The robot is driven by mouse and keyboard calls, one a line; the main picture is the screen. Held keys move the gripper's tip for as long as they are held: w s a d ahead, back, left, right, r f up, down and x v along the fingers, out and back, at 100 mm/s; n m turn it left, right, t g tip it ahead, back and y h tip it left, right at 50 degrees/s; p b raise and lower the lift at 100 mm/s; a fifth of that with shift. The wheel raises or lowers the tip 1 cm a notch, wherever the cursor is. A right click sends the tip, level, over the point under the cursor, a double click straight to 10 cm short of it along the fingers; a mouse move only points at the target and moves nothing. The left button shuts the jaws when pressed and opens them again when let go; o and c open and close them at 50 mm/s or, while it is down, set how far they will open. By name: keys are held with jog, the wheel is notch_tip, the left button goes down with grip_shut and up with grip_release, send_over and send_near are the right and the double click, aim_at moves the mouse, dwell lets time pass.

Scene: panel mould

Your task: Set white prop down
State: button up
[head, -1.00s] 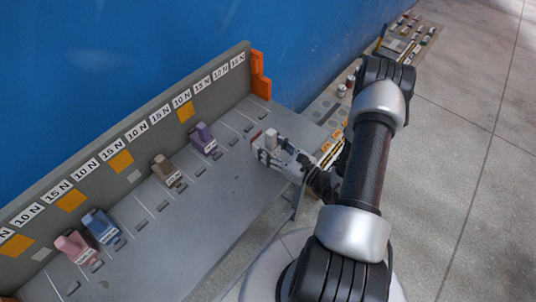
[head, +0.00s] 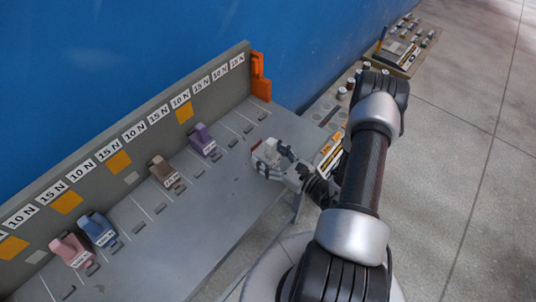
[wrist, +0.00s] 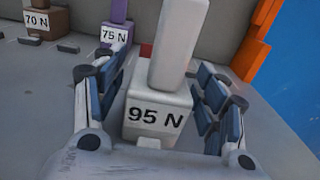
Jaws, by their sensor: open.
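The white prop (wrist: 158,104), marked 95 N, stands upright on the grey bench in the wrist view, between the two fingers of my gripper (wrist: 160,105). Gaps show between the prop and the finger pads on both sides, so the gripper is open around it. In the head view the white prop (head: 270,150) is small and partly hidden by my gripper (head: 271,160), near the bench's right end. Its contact with the bench is hidden by the gripper.
A purple 75 N prop (head: 202,138), a brown prop (head: 162,170), a blue prop (head: 98,228) and a pink prop (head: 70,249) stand along the bench (head: 185,235). An orange bracket (head: 260,77) rises at the back right corner. Low stops mark the slots.

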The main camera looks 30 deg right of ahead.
jog(key=shift+r, duration=0.25)
jog(key=p+v, duration=0.2)
jog(key=v, duration=1)
jog(key=s+a+r+n+g+y, duration=0.2)
jog(key=a+r+n+g+y, duration=0.3)
jog(key=a+r+n+g, duration=1.3)
jog(key=s+r+n+t+h, duration=0.5)
jog(key=r+n+h, duration=0.6)
jog(key=n, duration=0.3)
jog(key=shift+s+d+r+t, duration=0.4)
jog(key=shift+s+r, duration=0.35)
jog(key=shift+s, duration=0.05)
